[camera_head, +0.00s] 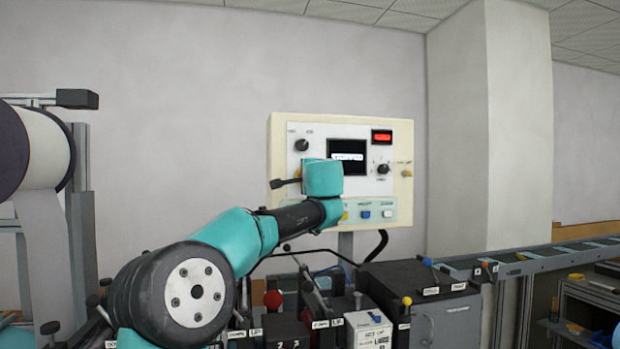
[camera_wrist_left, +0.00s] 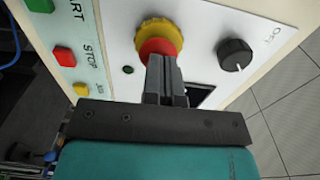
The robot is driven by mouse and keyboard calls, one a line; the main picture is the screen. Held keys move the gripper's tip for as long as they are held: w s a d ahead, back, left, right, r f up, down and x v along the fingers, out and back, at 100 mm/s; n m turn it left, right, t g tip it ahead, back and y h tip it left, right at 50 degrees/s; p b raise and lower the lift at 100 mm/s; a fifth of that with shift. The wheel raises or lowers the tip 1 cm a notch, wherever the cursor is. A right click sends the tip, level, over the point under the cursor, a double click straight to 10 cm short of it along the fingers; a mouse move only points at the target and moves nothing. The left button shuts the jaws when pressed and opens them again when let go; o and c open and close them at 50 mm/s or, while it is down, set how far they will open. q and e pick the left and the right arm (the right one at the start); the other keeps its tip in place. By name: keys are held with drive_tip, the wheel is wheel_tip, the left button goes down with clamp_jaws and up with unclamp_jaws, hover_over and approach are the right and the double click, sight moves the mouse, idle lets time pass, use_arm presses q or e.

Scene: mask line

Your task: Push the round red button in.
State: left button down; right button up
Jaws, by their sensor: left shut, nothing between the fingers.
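The round red button (camera_wrist_left: 160,47) sits in a yellow collar on the white control panel. In the wrist view my left gripper (camera_wrist_left: 161,62) is shut and empty, with its fingertips in front of the button's lower part. They overlap it in the picture; I cannot tell whether they touch it or how far in the button is. In the head view the panel (camera_head: 404,140) stands against the wall, and my left wrist hides the button and the fingertips. My right gripper is in neither view.
A black knob (camera_wrist_left: 234,54) is right of the button; a red STOP button (camera_wrist_left: 64,57), a green button (camera_wrist_left: 40,4) and a small yellow button (camera_wrist_left: 81,89) are to its left. Below the panel are a red ball knob (camera_head: 273,299) and a dark cabinet (camera_head: 440,312).

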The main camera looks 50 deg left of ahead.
use_arm(q)
drive_tip(key=shift+w+a, duration=0.1)
drive_tip(key=shift+a, duration=0.1)
drive_tip(key=shift+w+a+r, duration=0.15)
drive_tip(key=shift+a, duration=0.25)
drive_tip(key=shift+w+a+r, duration=0.1)
drive_tip(key=shift+a, duration=0.25)
drive_tip(key=shift+d+f, duration=0.1)
drive_tip(key=shift+d, duration=0.05)
drive_tip(key=v, duration=1.4)
drive_tip(key=shift+d, duration=0.15)
drive_tip(key=shift+f, duration=0.1)
